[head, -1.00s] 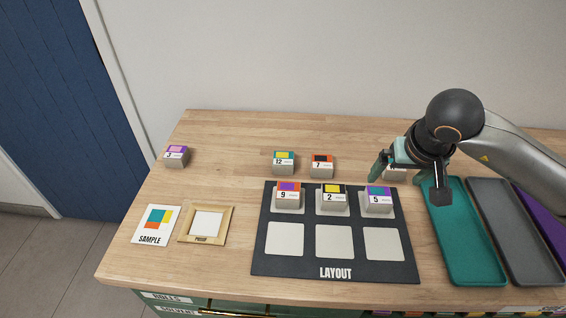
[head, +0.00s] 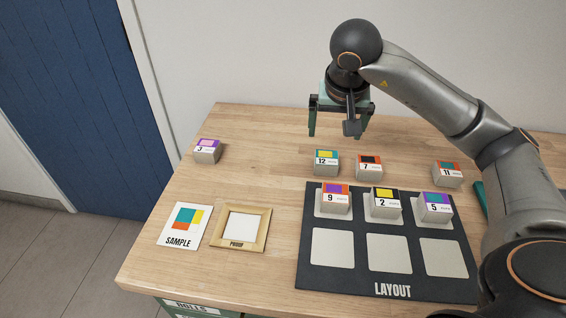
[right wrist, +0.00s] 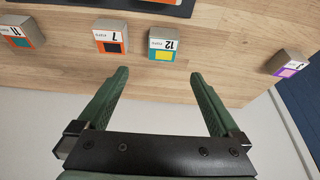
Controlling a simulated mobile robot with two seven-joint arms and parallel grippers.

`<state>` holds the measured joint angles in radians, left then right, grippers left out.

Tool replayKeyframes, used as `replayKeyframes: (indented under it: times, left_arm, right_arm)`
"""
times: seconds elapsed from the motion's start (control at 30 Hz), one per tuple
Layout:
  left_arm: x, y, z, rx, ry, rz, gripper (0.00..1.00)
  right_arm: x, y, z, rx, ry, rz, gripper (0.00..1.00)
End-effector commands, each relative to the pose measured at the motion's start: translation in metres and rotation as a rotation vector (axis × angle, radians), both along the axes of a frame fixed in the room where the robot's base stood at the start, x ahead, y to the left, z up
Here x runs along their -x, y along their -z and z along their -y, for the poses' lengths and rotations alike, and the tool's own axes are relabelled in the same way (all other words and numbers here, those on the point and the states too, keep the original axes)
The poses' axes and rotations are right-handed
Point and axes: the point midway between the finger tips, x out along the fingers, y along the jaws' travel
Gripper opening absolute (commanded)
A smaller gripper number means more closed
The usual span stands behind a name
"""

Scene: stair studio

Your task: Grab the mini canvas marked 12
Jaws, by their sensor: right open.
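The mini canvas marked 12 (head: 326,162) is a small grey block with a teal and yellow top. It stands on the wooden table behind the layout board, just left of canvas 7. In the right wrist view canvas 12 (right wrist: 164,44) lies ahead of the fingertips, between their lines and apart from them. My right gripper (head: 338,132) is open and empty, above and behind canvases 12 and 7. Its two green fingers (right wrist: 160,80) show wide apart in the right wrist view. My left gripper is not in view.
Canvas 7 (head: 369,167) stands close to the right of canvas 12. Canvas 11 (head: 447,174) is farther right, canvas 3 (head: 207,152) far left. The layout board (head: 310,262) holds canvases 9, 2 and 5 in its back row. A wall rises behind the table.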

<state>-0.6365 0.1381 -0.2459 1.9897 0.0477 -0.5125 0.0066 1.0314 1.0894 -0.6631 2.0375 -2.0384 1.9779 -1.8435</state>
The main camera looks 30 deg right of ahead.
Motion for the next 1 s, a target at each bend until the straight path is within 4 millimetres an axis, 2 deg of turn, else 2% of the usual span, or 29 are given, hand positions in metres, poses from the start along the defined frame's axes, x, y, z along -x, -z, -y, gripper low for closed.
replayKeyframes:
  times: [0.17, 0.4, 0.67, 1.0]
  left_arm:
    - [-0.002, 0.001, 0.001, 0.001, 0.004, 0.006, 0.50]
    - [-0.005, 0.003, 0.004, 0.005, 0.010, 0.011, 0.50]
    - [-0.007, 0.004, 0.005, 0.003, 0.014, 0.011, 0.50]
    - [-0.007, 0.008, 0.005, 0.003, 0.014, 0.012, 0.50]
  right_arm:
    - [-0.001, 0.010, 0.006, 0.000, 0.019, -0.003, 1.00]
    - [-0.013, 0.050, 0.016, -0.001, 0.019, -0.006, 1.00]
    - [-0.021, 0.071, 0.020, 0.000, 0.016, -0.002, 1.00]
    - [-0.030, 0.114, 0.028, -0.002, 0.016, -0.002, 1.00]
